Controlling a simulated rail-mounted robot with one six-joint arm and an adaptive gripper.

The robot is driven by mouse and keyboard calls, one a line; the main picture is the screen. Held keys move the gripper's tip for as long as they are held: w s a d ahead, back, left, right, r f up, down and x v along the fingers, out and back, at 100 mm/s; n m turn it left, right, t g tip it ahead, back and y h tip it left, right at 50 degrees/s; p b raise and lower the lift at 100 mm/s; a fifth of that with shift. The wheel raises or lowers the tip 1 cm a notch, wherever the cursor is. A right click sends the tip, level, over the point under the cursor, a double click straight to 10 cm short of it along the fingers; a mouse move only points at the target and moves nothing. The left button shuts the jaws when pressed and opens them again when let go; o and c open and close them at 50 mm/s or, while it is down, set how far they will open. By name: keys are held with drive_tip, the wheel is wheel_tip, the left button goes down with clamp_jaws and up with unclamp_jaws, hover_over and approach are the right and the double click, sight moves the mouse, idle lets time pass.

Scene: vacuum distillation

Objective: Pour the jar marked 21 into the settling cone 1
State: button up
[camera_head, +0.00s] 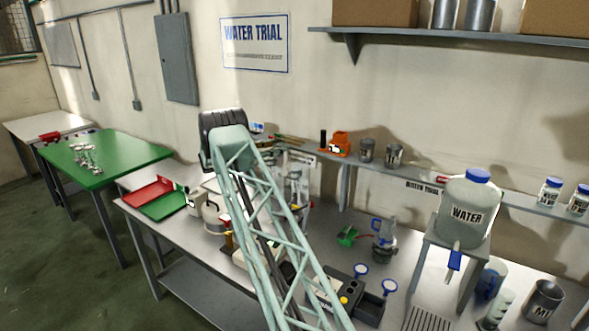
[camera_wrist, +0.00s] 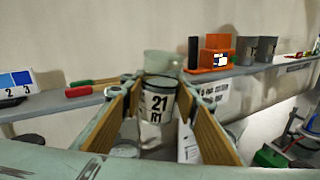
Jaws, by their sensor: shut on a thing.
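The jar marked 21 (camera_wrist: 157,108) is in the middle of the wrist view. It has a pale label with 21 and R1 below it, and looks roughly upright. My gripper (camera_wrist: 158,86) is shut on it, with a wood-faced finger on each side. A pale, translucent rounded shape (camera_wrist: 163,62) shows just behind the jar; I cannot tell what it is. In the head view my arm hides the gripper and the jar. Glassware on a stand (camera_head: 295,185) shows right of my arm; I cannot tell whether it is settling cone 1.
A wall shelf (camera_wrist: 60,100) runs behind the jar, with red- and green-handled tools (camera_wrist: 90,86), an orange device (camera_wrist: 211,58) and grey cups (camera_wrist: 257,50). The bench (camera_head: 205,240) is crowded. A WATER tank (camera_head: 466,212) stands at right; red and green trays (camera_head: 160,200) lie at left.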

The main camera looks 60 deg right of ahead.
drive_tip(key=shift+s+a+f+m+t+b, duration=0.15)
drive_tip(key=shift+s+f+m+b, duration=0.3)
drive_tip(key=shift+m, duration=0.4)
drive_tip(key=shift+s+a+f+m+t+b, duration=0.15)
drive_tip(key=shift+s+f+m+b, duration=0.25)
drive_tip(key=shift+m, duration=0.45)
drive_tip(key=shift+s+r+m+y+b, duration=0.3)
drive_tip(key=shift+s+r+m+b, duration=0.3)
drive_tip(key=shift+m, duration=0.4)
drive_tip(key=shift+s+m, duration=0.1)
drive_tip(key=shift+m, duration=0.2)
drive_tip(key=shift+a+r+m+b, duration=0.1)
drive_tip(key=shift+r+m+b, duration=0.1)
drive_tip(key=shift+m+b, duration=0.2)
drive_tip(key=shift+f+m+t+b, duration=0.35)
drive_tip(key=shift+m+b, duration=0.3)
drive_tip(key=shift+m, duration=0.25)
drive_tip(key=shift+f+m+t+b, duration=0.25)
drive_tip(key=shift+f+m+b, duration=0.4)
drive_tip(key=shift+m+b, duration=0.6)
idle(0.9)
drive_tip(key=shift+s+r+m+b, duration=0.45)
drive_tip(key=shift+r+m+b, duration=0.3)
drive_tip(key=shift+b, duration=0.75)
